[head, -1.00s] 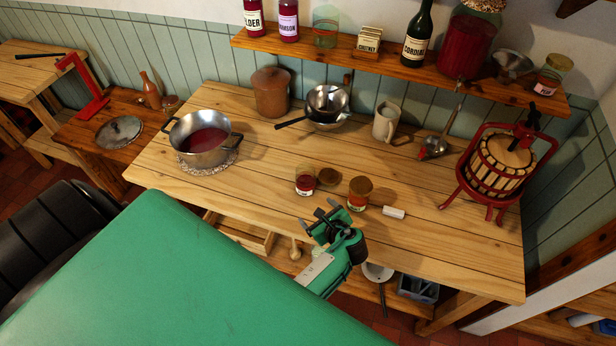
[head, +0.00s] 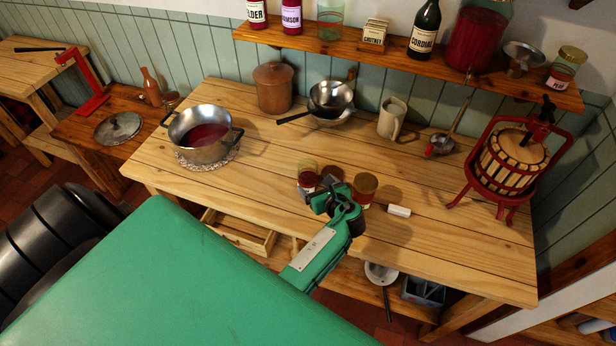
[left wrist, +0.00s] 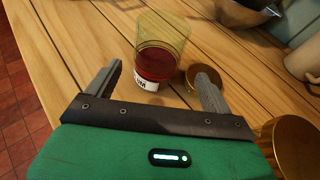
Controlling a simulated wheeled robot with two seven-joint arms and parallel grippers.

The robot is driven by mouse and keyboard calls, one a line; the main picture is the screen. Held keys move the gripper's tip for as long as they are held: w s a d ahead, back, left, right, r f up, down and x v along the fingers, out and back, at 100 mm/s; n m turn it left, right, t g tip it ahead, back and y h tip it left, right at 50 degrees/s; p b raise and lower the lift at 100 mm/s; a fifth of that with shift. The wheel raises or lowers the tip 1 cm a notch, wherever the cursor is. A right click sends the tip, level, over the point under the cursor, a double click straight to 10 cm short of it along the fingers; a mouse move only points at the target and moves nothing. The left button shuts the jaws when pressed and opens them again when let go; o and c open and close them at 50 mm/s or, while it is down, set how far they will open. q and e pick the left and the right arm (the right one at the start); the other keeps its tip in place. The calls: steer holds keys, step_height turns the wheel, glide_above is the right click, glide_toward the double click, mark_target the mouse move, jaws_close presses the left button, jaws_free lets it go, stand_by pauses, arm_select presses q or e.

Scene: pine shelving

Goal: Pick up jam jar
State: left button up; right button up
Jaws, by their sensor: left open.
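A glass jam jar (head: 307,174) with dark red jam, a white label and no lid on it stands on the pine worktop (head: 260,188). A loose gold lid (head: 330,172) lies beside it. In the left wrist view the jar (left wrist: 158,58) stands upright, ahead of and between the open fingers of my left gripper (left wrist: 162,76). The lid (left wrist: 200,74) lies near the right finger. In the head view my left gripper (head: 320,190) partly covers the jar's lower part. A second jar (head: 364,188) with a gold lid stands to the right of the gripper. My right gripper is out of view.
A pot of red jam (head: 203,135) stands on the left. A white block (head: 399,211) lies right of the second jar. A shelf (head: 400,60) with bottles hangs above.

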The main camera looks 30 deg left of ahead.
mark_target(313, 182)
arm_select(q)
steer(key=shift+w+a+f+b, duration=0.15)
steer(key=shift+a+f+b, duration=0.25)
steer(key=shift+b, duration=0.15)
steer(key=b+x, duration=0.3)
steer(key=shift+w+a+f, duration=0.1)
steer(key=shift+a+f, duration=0.1)
steer(key=shift+a, duration=0.1)
steer(key=shift+w+a, duration=0.1)
steer(key=shift+a, duration=0.05)
steer(key=shift+r, duration=0.1)
steer(key=c, duration=1.2)
steer(key=shift+c, duration=0.8)
steer(key=shift+r, duration=0.15)
